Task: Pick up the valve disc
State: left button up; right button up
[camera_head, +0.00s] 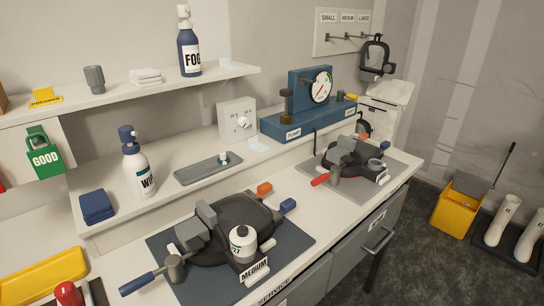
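No piece in the head view can be told for certain as the valve disc. A small pale and teal piece (224,158) sits on the grey tray (196,172) on the raised shelf; it is too small to tell whether it is the disc. A dark round device marked MEDIUM (248,213) rests on the blue mat (169,274) at the front, with a white canister (243,244) on it. Neither of my grippers is in view.
A blue pump with a gauge (320,88), a WIPE bottle (137,165) and folded blue cloths (97,206) stand behind. A yellow tray (42,276) lies front left.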

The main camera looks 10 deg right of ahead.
aim_at(223, 160)
jog(key=i+l+u, duration=0.15)
jog(key=l+u, duration=0.2)
jog(key=i+l+u, duration=0.1)
jog(key=l+u, duration=0.65)
jog(key=i+j, duration=0.05)
jog(key=j, duration=0.05)
